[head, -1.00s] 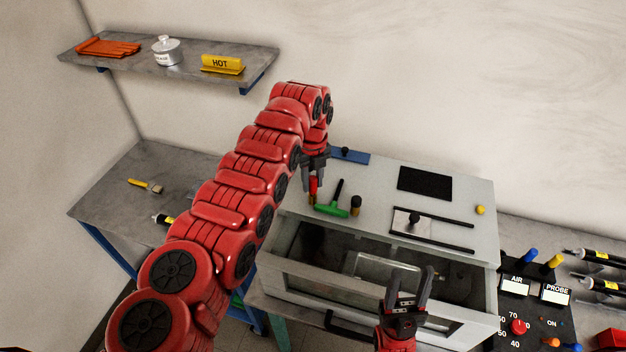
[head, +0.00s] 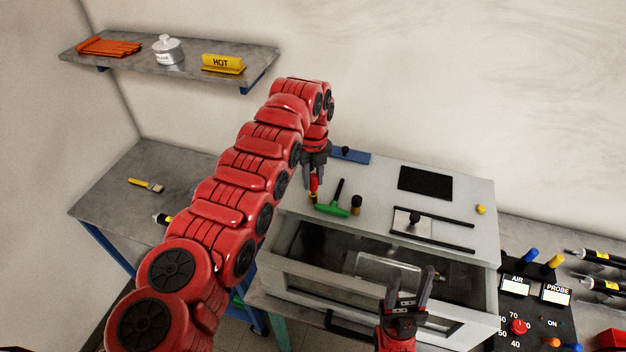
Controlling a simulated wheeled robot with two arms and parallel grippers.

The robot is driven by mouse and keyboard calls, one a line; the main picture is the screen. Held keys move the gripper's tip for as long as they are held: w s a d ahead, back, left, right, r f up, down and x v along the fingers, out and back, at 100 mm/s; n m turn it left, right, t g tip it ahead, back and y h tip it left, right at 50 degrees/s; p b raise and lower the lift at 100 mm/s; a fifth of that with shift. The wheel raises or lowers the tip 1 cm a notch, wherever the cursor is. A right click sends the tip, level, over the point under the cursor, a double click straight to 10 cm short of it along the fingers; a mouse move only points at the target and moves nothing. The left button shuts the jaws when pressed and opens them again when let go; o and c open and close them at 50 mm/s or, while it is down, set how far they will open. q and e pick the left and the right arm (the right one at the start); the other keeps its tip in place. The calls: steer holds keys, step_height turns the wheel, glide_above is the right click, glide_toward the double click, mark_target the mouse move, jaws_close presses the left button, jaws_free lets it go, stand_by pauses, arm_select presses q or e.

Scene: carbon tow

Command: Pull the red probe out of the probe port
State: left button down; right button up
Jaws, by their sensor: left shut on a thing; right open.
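The red probe (head: 313,183) stands upright at the left of the pale oven-like box's top. My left gripper (head: 313,187) points down from above and is shut on the red probe, with its fingers hiding part of it. A small brass-coloured piece (head: 313,199) shows just below the red part. I cannot tell whether the probe's lower end is still inside the port. My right gripper (head: 411,287) is open and empty, in front of the box's window.
A green-headed tool (head: 332,210) and a dark-capped brass knob (head: 356,204) are close right of the probe. The box's top (head: 375,188) also carries a black pad (head: 425,182) and a slide plate (head: 408,224). A control panel (head: 535,300) stands right.

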arm_select(q)
steer(key=shift+r, duration=2)
steer(key=shift+r+p, duration=0.7)
steer(key=shift+r, duration=0.8)
steer(key=shift+r+p, duration=1.15)
steer(key=shift+r, duration=0.35)
